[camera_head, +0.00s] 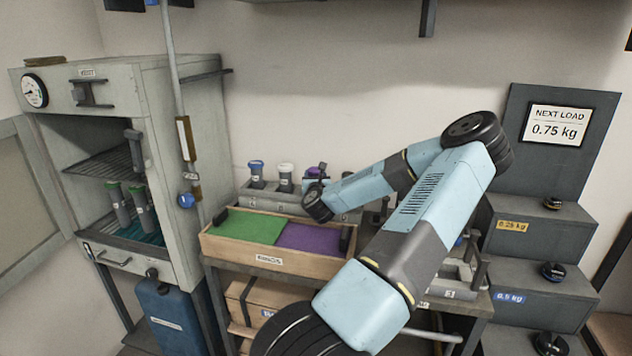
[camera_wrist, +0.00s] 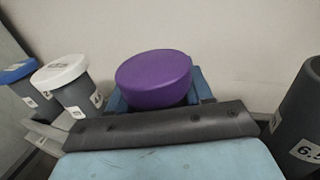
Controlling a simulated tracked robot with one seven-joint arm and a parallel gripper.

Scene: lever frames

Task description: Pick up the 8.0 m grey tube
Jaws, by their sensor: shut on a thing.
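My gripper (camera_wrist: 160,98) is shut on a purple-capped tube (camera_wrist: 153,78). Only its cap shows in the wrist view, and its label is hidden. In the head view the purple cap (camera_head: 315,172) shows at the rack, partly behind my arm; I cannot tell whether the tube is still seated. A white-capped grey tube (camera_wrist: 72,88) and a blue-capped one (camera_wrist: 24,80) stand to its left. A dark grey tube (camera_wrist: 300,125) with a label that seems to read 6.5 is at the right edge. I cannot read 8.0 on any tube.
The grey rack (camera_head: 262,199) stands behind a wooden tray (camera_head: 228,249) with green and purple pads. At left, an open cabinet (camera_head: 172,150) holds two green-capped tubes (camera_head: 141,206). Stepped weights (camera_head: 553,272) and a "NEXT LOAD 0.75 kg" sign (camera_head: 557,124) are at right. My arm hides the bench's middle.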

